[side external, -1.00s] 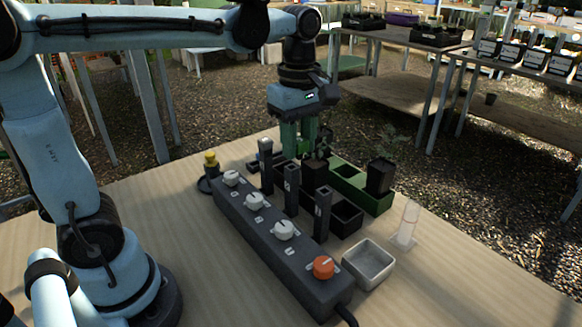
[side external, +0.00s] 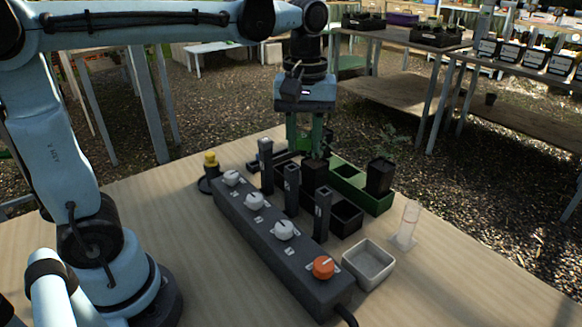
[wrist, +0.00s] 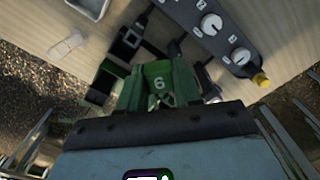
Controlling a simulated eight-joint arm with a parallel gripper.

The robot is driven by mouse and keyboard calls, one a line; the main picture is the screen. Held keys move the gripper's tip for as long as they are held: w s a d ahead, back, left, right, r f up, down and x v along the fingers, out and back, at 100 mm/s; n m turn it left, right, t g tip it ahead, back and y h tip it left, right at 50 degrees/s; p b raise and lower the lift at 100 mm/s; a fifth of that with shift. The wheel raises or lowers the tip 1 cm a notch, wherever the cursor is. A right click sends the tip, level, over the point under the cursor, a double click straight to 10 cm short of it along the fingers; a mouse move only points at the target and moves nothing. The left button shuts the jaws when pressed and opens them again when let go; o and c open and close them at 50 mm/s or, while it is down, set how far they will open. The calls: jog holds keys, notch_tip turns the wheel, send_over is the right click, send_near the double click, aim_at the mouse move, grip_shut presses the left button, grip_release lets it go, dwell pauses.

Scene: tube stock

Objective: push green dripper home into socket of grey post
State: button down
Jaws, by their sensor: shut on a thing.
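My gripper (side external: 305,146) points straight down at the far side of the bench, behind the row of grey posts. Its green fingers are shut on the green dripper (wrist: 158,84), which shows between them in the wrist view and carries a pale 6. Dark grey numbered posts stand upright along the control box: a far one (side external: 266,166), a middle one (side external: 291,190) and a near one (side external: 322,214). The gripper is beyond the far and middle posts. Fingers and pots hide the dripper's lower end. I cannot tell whether it touches a post or which socket is empty.
A control box (side external: 250,225) with several knobs lies in front of the posts. Black pots, one with a seedling (side external: 380,176), and a green tray (side external: 372,200) crowd the far side.

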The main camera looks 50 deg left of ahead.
jog(key=a+f+m, duration=0.1)
jog(key=a+m, duration=0.1)
jog(key=m, duration=0.1)
jog(key=w+a+f+m, duration=0.1)
jog(key=a+m, duration=0.1)
jog(key=m, duration=0.1)
jog(key=w+a+f+m, duration=0.1)
jog(key=a+m, duration=0.1)
jog(key=m, duration=0.1)
jog(key=shift+f+m, duration=0.1)
jog(key=shift+m, duration=0.2)
jog(key=shift+f, duration=2.35)
jog(key=shift+f, duration=0.3)
jog(key=c, duration=0.7)
grip_release()
jog(key=shift+r, duration=0.1)
notch_tip(320, 180, up, 12)
